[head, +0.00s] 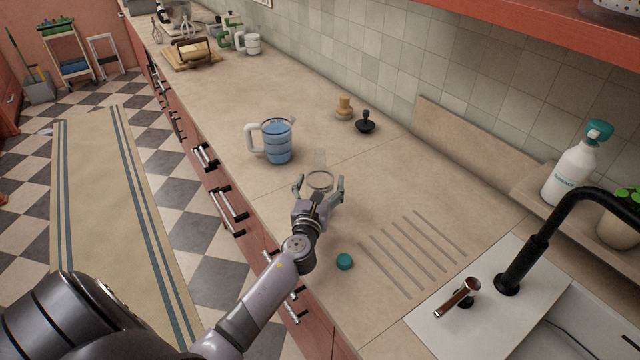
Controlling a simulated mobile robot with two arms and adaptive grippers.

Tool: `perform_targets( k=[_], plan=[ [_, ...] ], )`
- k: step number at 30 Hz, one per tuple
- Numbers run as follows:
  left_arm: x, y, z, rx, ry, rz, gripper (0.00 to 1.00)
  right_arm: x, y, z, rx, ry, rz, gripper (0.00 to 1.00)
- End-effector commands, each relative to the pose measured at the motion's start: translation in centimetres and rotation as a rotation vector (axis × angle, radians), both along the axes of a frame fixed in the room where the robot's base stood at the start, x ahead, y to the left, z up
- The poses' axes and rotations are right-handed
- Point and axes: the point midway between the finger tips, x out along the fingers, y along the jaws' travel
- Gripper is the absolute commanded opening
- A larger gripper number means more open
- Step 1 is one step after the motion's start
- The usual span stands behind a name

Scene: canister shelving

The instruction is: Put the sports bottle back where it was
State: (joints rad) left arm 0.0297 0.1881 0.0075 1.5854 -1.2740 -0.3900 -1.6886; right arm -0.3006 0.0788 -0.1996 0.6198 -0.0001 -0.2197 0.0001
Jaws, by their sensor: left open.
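My left gripper (320,182) is open, low over the counter, its fingers pointing away from me. A clear, see-through vessel (318,158) with a dark ring shows at and just beyond the fingertips. It may be the sports bottle, but its outline is faint, and I cannot tell whether the fingers touch it. A small teal cap (345,261) lies on the counter, right of my left arm. A white bottle with a teal top (569,174) stands upright on the ledge at the right. My right gripper is not in view.
A blue jug with a white handle (278,142) stands beyond my gripper. A wooden stamp-like object (344,108) and a black one (365,123) stand near the wall. The sink's black faucet (535,245) rises at the right. Counter (235,95) behind the jug is clear.

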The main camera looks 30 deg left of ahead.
Motion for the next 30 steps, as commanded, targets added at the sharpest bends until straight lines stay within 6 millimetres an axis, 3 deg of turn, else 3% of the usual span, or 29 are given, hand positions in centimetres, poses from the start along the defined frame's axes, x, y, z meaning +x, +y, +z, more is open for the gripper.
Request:
perform_targets(
  k=[10, 24, 30],
  plan=[
    [-0.3, -0.1, 0.3, 0.0, 0.001, 0.0, 0.76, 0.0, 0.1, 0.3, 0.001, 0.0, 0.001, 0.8],
    [-8.9, -3.6, 0.0, -0.002, 0.001, 0.0, 0.76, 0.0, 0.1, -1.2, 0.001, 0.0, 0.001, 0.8],
    [-10.8, -4.5, 0.2, 0.0, 0.001, 0.0, 0.76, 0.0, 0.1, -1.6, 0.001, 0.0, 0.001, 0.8]
  ],
)
